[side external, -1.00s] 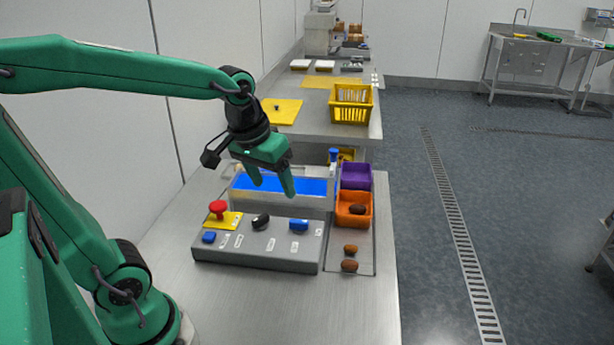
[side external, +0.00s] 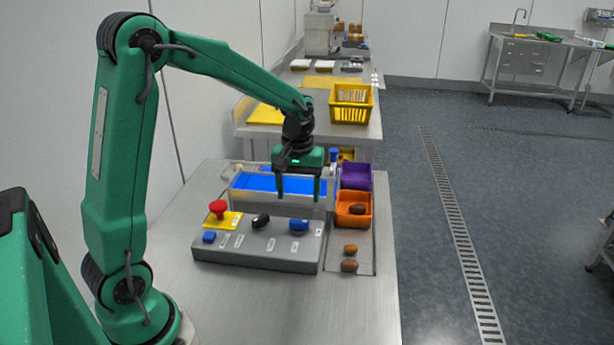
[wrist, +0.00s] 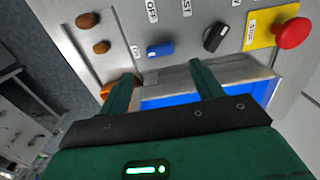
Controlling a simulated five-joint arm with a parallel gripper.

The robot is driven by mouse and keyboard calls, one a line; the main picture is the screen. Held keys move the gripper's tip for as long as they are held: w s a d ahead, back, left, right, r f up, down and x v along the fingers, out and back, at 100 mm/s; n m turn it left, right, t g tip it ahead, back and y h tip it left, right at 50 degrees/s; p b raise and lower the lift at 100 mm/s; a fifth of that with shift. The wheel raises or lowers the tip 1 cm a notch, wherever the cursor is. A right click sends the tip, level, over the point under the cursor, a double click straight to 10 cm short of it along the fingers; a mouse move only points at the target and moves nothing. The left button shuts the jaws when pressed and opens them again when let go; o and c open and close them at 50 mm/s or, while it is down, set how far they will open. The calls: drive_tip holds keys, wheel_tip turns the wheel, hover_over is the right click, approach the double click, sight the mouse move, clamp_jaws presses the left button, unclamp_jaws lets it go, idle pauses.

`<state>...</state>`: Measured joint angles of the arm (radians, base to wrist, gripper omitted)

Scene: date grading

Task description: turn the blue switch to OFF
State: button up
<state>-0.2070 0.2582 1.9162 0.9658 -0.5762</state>
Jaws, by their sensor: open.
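The blue switch (side external: 299,225) is a small blue knob at the right end of the grey control panel (side external: 258,256). My gripper (side external: 299,200) points down above the rear edge of the panel, close behind the switch. Its fingers are apart and empty; the wrist view shows the gap between them (wrist: 160,76). No contact with the switch shows.
A black knob (side external: 261,221), a red mushroom button (side external: 218,209) and a blue button (side external: 209,237) share the panel. A tray with a blue surface (side external: 252,184) stands behind. An orange bin (side external: 340,217) and a purple bin (side external: 357,177) stand right, with loose dates (side external: 349,266) in front.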

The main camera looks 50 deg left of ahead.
sight(299, 221)
drive_tip(key=shift+f, duration=0.1)
drive_tip(key=shift+f, duration=3.85)
drive_tip(key=shift+c, duration=0.3)
drive_tip(key=c, duration=0.9)
